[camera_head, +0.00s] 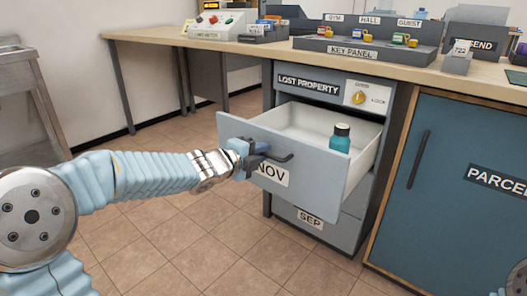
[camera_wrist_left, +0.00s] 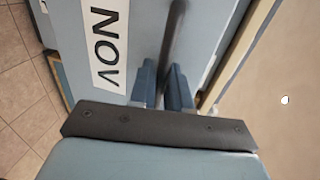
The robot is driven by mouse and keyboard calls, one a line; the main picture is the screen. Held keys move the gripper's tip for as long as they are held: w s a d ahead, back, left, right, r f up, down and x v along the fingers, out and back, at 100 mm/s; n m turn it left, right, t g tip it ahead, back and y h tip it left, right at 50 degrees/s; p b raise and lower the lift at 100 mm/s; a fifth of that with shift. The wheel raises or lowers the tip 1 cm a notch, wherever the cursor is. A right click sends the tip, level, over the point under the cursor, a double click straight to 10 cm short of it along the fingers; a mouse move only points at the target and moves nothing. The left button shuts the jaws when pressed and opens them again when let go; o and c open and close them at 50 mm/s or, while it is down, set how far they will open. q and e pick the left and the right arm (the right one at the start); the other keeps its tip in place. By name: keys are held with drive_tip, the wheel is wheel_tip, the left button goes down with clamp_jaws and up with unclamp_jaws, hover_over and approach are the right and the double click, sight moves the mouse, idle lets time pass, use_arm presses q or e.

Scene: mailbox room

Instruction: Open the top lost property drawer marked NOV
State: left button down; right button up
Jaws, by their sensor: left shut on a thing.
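The top drawer marked NOV (camera_head: 312,170) stands pulled well out of the lost property cabinet (camera_head: 308,82). A teal bottle with a dark cap (camera_head: 340,140) stands upright inside it, near the right wall. The drawer's dark bar handle (camera_head: 284,157) is on its front, above the NOV label (camera_head: 270,172). My left gripper (camera_head: 250,160) is shut on the handle. In the left wrist view the blue fingers (camera_wrist_left: 163,85) sit on either side of the handle bar (camera_wrist_left: 173,35), beside the NOV label (camera_wrist_left: 107,45). My right gripper is not in view.
A closed drawer marked SEP (camera_head: 310,218) is below. A blue parcel cupboard (camera_head: 455,170) stands at the right. The tiled floor in front is clear.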

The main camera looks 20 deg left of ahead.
use_arm(q)
drive_tip(key=shift+s+a, duration=0.1)
drive_tip(key=shift+s, duration=0.05)
drive_tip(key=c, duration=1.3)
unclamp_jaws()
drive_tip(key=shift+c, duration=0.2)
drive_tip(key=p+v, duration=0.3)
drive_tip(key=v, duration=1)
drive_tip(key=shift+s+p, duration=0.3)
drive_tip(key=shift+s, duration=0.1)
drive_tip(key=shift+a, duration=0.1)
